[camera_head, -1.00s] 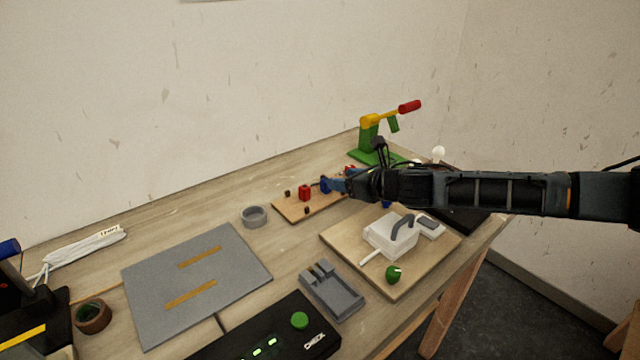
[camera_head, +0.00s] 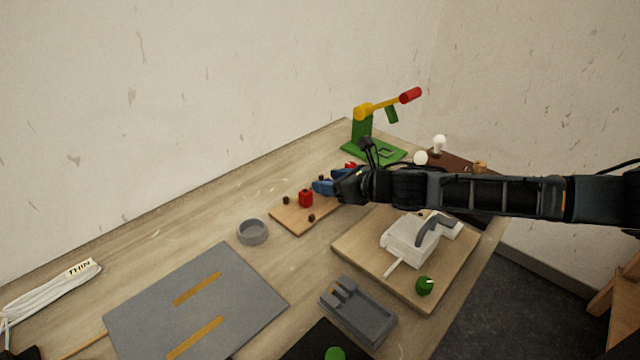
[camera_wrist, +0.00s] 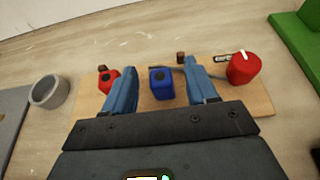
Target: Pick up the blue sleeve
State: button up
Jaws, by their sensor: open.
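The blue sleeve (camera_wrist: 161,83) is a short blue piece with a dark hole in its top. It stands on a small wooden board (camera_wrist: 262,98). My gripper (camera_wrist: 161,78) is open, with one blue finger on each side of the sleeve. Gaps show between the sleeve and both fingers, so neither seems to touch it. In the head view my gripper (camera_head: 319,186) is over the board's right part, and I cannot make out the sleeve apart from the blue fingers.
A red sleeve (camera_wrist: 109,81) stands left of my left finger. A larger red knob-like piece (camera_wrist: 243,67) is to the right. Small dark pegs (camera_head: 311,217) stick up from the board.

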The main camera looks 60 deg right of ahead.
grip_shut()
dwell(0.5)
jog(key=shift+r, duration=0.2)
